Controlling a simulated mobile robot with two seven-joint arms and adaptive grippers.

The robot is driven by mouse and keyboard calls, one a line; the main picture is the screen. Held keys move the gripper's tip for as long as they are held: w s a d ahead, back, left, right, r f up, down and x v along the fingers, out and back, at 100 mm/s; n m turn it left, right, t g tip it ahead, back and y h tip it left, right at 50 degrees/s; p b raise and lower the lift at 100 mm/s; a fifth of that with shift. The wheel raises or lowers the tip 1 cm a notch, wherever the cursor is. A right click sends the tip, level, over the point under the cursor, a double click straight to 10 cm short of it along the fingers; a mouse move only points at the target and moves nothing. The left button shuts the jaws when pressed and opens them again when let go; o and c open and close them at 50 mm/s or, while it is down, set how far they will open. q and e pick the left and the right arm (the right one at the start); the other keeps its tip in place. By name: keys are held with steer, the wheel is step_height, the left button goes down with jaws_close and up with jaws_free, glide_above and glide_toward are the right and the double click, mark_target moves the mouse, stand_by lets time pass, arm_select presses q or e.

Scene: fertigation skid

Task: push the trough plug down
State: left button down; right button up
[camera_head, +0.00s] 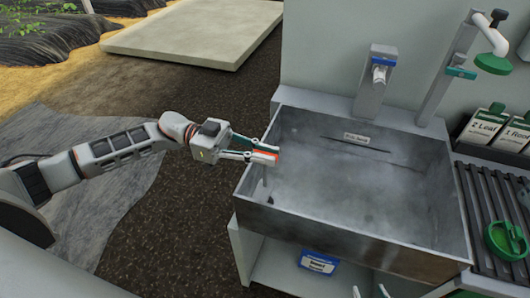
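The grey metal trough (345,222) stands right of centre, with its inside in view. A small dark piece (270,198) low at its left inner side may be the plug or drain; it is too small to tell whether it is up or down. My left gripper (267,154) reaches in from the left over the trough's left rim, above and apart from that dark piece.
A tap post (375,82) with a blue label stands behind the trough. A white pipe with a green head (493,63) rises at back right. A slatted rack (490,215) holds a green round item (508,240). A blue-and-white labelled box (318,263) sits below the trough.

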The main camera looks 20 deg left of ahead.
arm_select(q)
steer(key=b, duration=0.2)
glide_above(264, 185)
steer(key=shift+w+f, duration=0.15)
steer(key=shift+f, duration=1.1)
steer(key=shift+w+f, duration=0.15)
steer(key=shift+f, duration=1.05)
steer(key=shift+r, duration=0.1)
steer(key=c, duration=2)
jaws_free()
steer(key=shift+c, duration=0.2)
steer(key=a, duration=1.2)
steer(key=shift+w, duration=0.2)
steer(key=shift+r, duration=0.1)
